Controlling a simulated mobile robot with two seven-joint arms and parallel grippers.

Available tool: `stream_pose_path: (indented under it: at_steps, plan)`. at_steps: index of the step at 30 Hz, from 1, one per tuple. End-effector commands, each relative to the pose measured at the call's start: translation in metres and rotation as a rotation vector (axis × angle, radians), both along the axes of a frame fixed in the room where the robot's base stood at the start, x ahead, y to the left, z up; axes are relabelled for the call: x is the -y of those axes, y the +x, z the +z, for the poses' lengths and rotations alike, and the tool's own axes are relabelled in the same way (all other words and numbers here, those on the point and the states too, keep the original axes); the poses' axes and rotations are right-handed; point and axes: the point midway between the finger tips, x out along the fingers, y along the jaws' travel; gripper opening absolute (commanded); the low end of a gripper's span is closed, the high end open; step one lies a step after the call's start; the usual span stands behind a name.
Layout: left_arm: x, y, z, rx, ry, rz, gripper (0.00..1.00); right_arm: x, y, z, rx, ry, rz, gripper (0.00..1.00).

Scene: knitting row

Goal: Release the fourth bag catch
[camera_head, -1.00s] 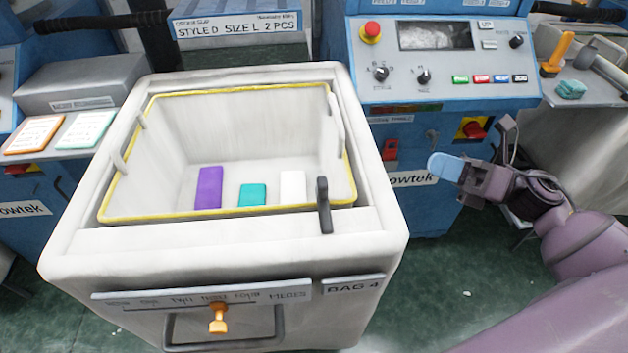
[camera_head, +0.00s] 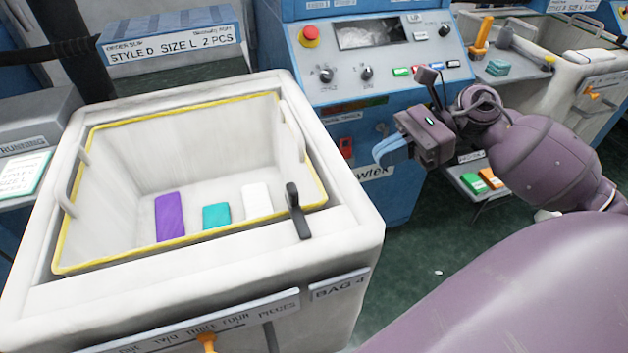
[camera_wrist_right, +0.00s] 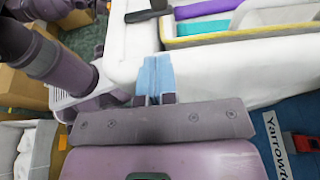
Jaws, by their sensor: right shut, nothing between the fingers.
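The bag marked "BAG 4" (camera_head: 338,286) is a pale, open-topped bin with a yellow-edged opening. My right gripper (camera_head: 380,152) has blue fingers, held together and empty. It is to the right of the bag, apart from the catch. The fingers also show in the right wrist view (camera_wrist_right: 154,73). My left gripper is in neither view.
Purple (camera_head: 170,216), teal (camera_head: 216,217) and white (camera_head: 257,200) pieces lie inside the bag. An orange pointer (camera_head: 207,342) is on the bag's front scale. A blue machine with a control panel (camera_head: 385,50) stands behind.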

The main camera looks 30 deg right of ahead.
Motion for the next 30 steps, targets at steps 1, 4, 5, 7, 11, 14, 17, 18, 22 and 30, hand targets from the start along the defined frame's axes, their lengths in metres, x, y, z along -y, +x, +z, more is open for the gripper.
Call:
stream_pose_path:
  at_steps: [1,4,5,7,11,14,17,18,22,30]
  plan:
    - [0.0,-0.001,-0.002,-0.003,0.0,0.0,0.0,-0.007,0.002,-0.002,0.001,0.002,0.002,0.0]
    - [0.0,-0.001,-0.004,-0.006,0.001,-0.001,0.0,-0.022,0.006,-0.008,0.001,0.003,0.002,0.0]
    - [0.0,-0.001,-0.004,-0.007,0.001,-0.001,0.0,-0.027,0.007,-0.009,0.001,0.002,0.003,0.0]
    - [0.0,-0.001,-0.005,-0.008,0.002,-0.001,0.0,-0.039,0.01,-0.013,0.001,0.003,0.002,0.0]
    - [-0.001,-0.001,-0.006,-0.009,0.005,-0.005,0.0,-0.06,0.015,-0.02,0.001,0.004,0.003,0.0]
    - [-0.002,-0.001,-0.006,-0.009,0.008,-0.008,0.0,-0.076,0.02,-0.025,0.001,0.003,0.002,0.0]
    - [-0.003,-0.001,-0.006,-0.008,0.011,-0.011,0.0,-0.091,0.023,-0.026,0.003,0.003,0.001,0.0]
    - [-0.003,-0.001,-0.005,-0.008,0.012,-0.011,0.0,-0.096,0.025,-0.026,0.003,0.003,0.002,0.0]
    - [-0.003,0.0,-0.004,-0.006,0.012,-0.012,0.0,-0.11,0.028,-0.025,0.003,0.002,0.001,0.0]
    - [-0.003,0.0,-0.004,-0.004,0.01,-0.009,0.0,-0.12,0.031,-0.026,0.0,0.002,-0.001,0.0]
